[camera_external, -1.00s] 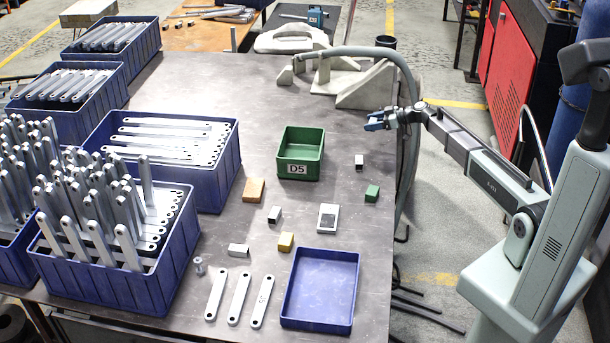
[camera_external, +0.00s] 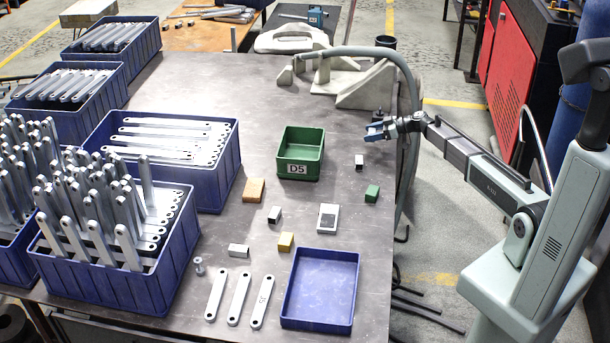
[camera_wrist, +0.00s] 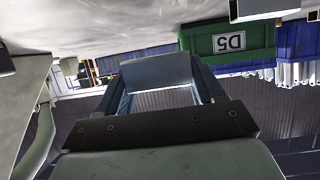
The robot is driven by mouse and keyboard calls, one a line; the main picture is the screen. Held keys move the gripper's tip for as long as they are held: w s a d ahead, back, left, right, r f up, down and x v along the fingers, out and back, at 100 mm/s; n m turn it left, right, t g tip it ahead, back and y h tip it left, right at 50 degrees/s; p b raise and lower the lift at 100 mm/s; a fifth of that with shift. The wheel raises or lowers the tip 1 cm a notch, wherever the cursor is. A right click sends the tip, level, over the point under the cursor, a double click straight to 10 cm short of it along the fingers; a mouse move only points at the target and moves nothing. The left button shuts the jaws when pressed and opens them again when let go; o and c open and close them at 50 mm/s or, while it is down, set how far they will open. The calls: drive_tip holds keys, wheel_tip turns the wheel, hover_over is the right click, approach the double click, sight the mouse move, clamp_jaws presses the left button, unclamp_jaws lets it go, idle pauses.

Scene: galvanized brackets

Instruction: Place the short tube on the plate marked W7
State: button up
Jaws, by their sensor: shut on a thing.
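My gripper (camera_external: 376,129) is in the air over the table's right edge, to the right of the green bin. It is shut on a small grey-blue piece (camera_wrist: 156,72) that spans the fingers in the wrist view. I cannot tell from its visible face whether this is the short tube. Small square metal tubes lie on the table: one (camera_external: 359,161) right of the green bin, one (camera_external: 274,214) mid-table and one (camera_external: 238,250) nearer the front. A pale plate (camera_external: 328,211) with a dark square lies mid-table. No W7 mark is readable.
A green bin marked D5 (camera_external: 299,174) and an empty blue tray (camera_external: 320,256) stand on the table. Yellow (camera_external: 285,242), green (camera_external: 372,194) and orange-brown (camera_external: 254,190) blocks lie among the tubes. Flat bars (camera_external: 239,298) lie in front. Full blue crates (camera_external: 115,280) line the left.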

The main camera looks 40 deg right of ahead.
sight(371, 149)
drive_tip(key=shift+f, duration=2.45)
drive_tip(key=shift+f, duration=0.1)
drive_tip(key=o, duration=1.1)
drive_tip(key=shift+c, duration=0.2)
drive_tip(key=shift+f, duration=0.1)
drive_tip(key=v, duration=1.4)
drive_tip(key=shift+w+r, duration=0.25)
drive_tip(key=shift+r, duration=0.05)
